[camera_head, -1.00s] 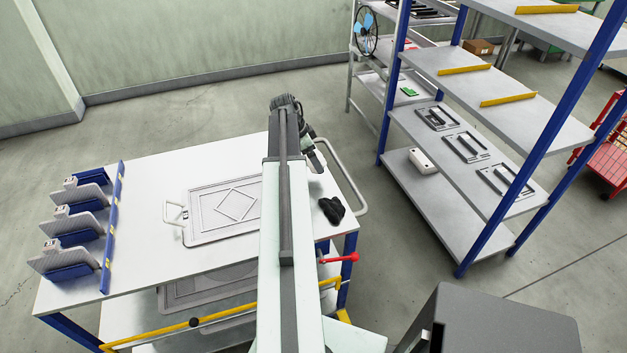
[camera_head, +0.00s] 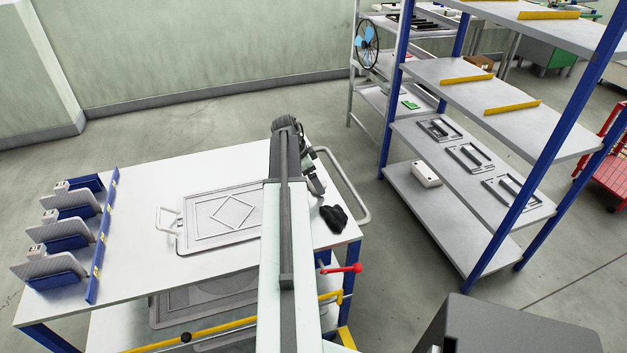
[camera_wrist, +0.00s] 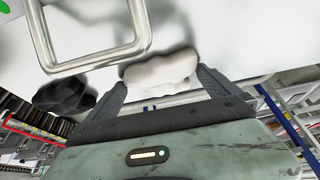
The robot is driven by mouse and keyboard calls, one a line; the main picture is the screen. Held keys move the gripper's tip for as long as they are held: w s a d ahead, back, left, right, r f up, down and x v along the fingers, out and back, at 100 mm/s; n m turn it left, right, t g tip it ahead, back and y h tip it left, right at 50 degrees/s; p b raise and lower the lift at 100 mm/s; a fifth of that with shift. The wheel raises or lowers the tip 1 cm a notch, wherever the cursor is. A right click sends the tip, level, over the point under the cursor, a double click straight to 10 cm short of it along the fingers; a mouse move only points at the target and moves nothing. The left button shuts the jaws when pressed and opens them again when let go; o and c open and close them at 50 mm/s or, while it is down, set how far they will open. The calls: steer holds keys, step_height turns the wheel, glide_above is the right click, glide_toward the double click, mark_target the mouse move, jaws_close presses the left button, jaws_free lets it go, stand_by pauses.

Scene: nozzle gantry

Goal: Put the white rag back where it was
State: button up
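The white rag (camera_wrist: 160,70) is a lumpy white bundle in the wrist view. It fills the gap between the two dark fingers of my gripper (camera_wrist: 162,85), which appears shut on it. A black rag (camera_head: 333,218) lies on the white worktable (camera_head: 140,200) near its right edge, and it also shows at left in the wrist view (camera_wrist: 66,93). In the head view, my arm hides my gripper and the white rag. A loop handle (camera_wrist: 90,45) is close to the rag in the wrist view. I cannot tell the rag's height above the table.
A grey framed tray (camera_head: 220,216) lies mid-table. A blue rack with several grey holders (camera_head: 65,235) stands at the table's left. A red-knobbed lever (camera_head: 345,268) sticks out at the front right. A blue-posted shelf (camera_head: 440,215) with a white box (camera_head: 426,174) stands to the right.

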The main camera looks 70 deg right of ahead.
steer(key=shift+w+r+p, duration=0.1)
steer(key=shift+r+p, duration=0.45)
steer(key=shift+p, duration=0.05)
steer(key=p+v, duration=1)
steer(key=v, duration=0.1)
steer(key=shift+r, duration=0.1)
